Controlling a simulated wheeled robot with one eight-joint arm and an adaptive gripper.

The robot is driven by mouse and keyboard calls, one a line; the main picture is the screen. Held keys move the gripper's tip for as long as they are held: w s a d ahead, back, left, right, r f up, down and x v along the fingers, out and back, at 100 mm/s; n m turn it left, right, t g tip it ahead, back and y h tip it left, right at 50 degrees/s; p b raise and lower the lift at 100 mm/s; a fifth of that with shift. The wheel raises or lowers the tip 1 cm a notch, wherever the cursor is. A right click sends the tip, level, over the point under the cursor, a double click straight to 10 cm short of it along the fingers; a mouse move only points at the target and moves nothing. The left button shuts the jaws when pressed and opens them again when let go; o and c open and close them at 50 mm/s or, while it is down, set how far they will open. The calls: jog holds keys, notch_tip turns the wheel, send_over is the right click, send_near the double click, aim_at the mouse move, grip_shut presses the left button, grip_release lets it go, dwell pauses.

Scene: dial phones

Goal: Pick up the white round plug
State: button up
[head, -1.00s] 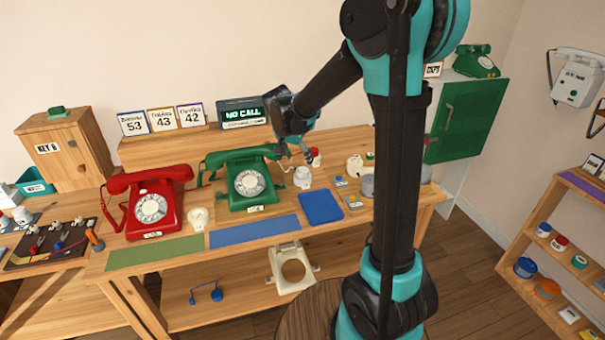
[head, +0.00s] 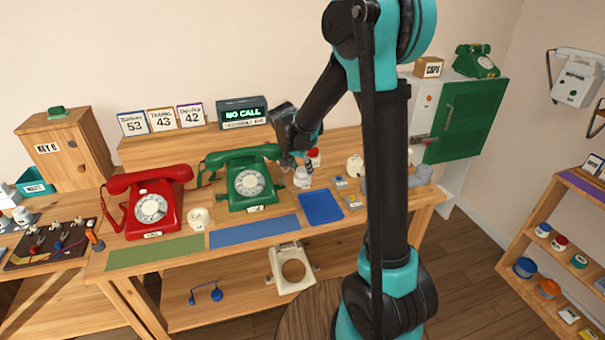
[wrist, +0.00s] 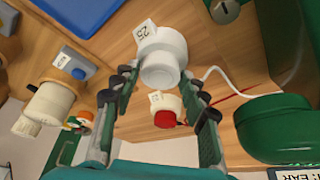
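The white round plug (wrist: 162,58) carries a small number tag. It stands on the wooden desk (wrist: 110,45) right of the green phone, and it also shows in the head view (head: 303,179). My gripper (wrist: 158,78) is open in the wrist view, with one finger on each side of the plug's near end. I cannot tell whether the fingers touch it. In the head view my gripper (head: 296,164) is just above the plug, its fingers small and partly unclear.
A red-capped white piece (wrist: 165,112) stands close behind the plug, between my fingers in the wrist view. The green phone (head: 246,185) is close on the left. A blue mat (head: 320,207) lies in front. A cream round piece (head: 355,166) stands to the right.

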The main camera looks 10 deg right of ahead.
jog(key=c, duration=0.5)
jog(key=shift+r, duration=0.15)
